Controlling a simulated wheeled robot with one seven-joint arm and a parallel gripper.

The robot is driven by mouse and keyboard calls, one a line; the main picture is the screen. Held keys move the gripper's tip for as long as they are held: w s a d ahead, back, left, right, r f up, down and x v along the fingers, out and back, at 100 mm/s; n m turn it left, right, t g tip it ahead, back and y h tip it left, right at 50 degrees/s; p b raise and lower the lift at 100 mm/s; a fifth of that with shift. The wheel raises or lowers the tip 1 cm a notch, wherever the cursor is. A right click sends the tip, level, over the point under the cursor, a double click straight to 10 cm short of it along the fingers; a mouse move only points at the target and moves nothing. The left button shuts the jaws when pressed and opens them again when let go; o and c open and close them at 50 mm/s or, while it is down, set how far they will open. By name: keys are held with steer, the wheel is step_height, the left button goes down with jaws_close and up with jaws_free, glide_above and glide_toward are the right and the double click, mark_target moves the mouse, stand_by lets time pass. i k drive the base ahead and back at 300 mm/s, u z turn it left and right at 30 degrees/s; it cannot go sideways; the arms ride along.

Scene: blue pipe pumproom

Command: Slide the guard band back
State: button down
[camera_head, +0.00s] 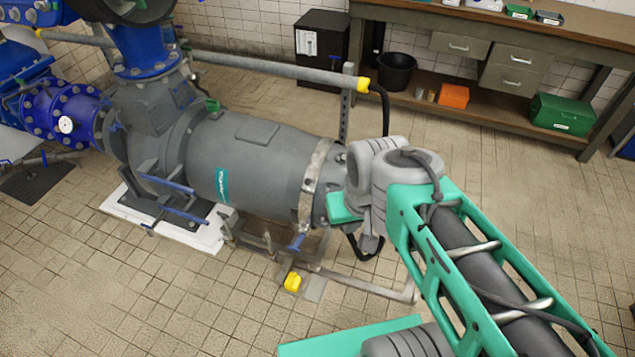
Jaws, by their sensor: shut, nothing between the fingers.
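The guard band (315,186) is a pale metal strip around the right end of the large grey pump motor (255,165). A blue handle (297,242) sits at the band's lower end. My arm comes in from the lower right, and its grey wrist joints and green link cover the area just right of the band and the motor's end. My gripper's fingers are hidden behind these joints, so contact with the band cannot be seen.
Blue flanged pipes (75,112) join the pump at left. A grey rail with a yellow end (363,84) runs behind the motor. A yellow block (292,282) and low pipe (365,284) lie below. A workbench (480,120) stands at the back right.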

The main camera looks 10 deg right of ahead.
mark_target(315, 165)
steer(key=u, duration=0.45)
steer(key=k, duration=1.05)
steer(key=z, duration=0.55)
steer(key=i, duration=0.9)
steer(key=u, duration=0.6)
steer(key=i, duration=0.7)
steer(key=u, duration=0.8)
